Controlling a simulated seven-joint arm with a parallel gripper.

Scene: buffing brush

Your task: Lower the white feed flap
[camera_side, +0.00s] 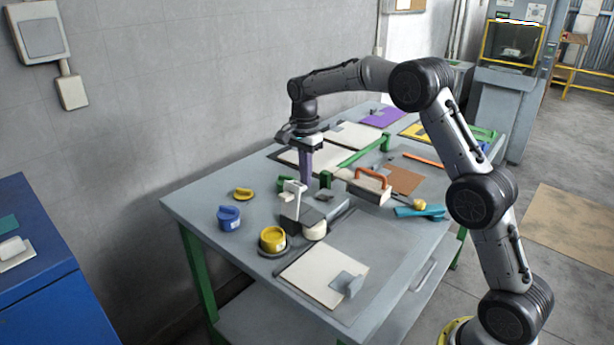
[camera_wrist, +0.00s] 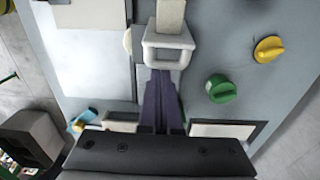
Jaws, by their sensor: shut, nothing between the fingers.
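The white part that looks like the feed flap (camera_side: 294,188) stands raised above a small dark-based device near the table's middle in the side view. In the wrist view its loop-shaped white end (camera_wrist: 168,42) shows just ahead of my fingertips, with a pale bar running away from it. My gripper (camera_side: 305,182) points down with its purple fingers together, just behind and to the right of the white part. The closed fingers also show in the wrist view (camera_wrist: 161,73), empty. I cannot tell whether they touch the white part.
Near the device are a blue knob (camera_side: 229,217), a yellow knob (camera_side: 272,238) and a green knob (camera_wrist: 221,89). An orange-handled block (camera_side: 370,188) stands to the right. A pale board (camera_side: 312,279) lies at the front. The table's left corner is clear.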

